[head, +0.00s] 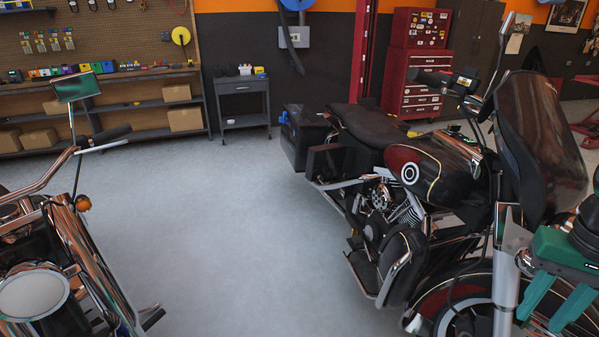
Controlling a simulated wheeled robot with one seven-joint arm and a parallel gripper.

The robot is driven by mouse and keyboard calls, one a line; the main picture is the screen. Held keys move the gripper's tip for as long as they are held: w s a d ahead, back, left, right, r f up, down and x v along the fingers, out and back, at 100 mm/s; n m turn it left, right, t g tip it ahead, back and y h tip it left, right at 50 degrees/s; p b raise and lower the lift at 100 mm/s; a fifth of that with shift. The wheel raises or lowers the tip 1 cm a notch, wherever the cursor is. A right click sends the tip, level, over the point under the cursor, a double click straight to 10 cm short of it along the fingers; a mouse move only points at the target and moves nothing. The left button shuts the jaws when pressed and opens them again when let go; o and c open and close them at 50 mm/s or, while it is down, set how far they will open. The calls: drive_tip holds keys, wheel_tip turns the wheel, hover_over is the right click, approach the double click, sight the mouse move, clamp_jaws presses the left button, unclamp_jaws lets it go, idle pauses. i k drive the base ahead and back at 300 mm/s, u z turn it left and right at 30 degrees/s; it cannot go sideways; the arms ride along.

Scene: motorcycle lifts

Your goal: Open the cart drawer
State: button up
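The dark grey cart (268,108) stands at the back against the wall, left of centre. Its drawer (242,87) is just under the top and looks shut, with a small light handle on its front. Below the drawer the cart is open down to a low shelf. My gripper (541,321) shows at the lower right edge, with two teal fingers pointing down and a gap between them. It is open, with nothing seen between the fingers, and far from the cart.
A red and black motorcycle (430,170) fills the right side; another (60,260) stands at lower left. Clear grey floor (220,220) runs between them to the cart. A workbench with shelves (140,104) is left of the cart. A red tool chest (405,88) stands behind the right motorcycle.

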sight(253, 86)
drive_tip(key=u, duration=0.1)
drive_tip(key=i, duration=1)
drive_tip(key=z, duration=0.25)
drive_tip(key=k, duration=0.45)
drive_tip(key=u, duration=3.95)
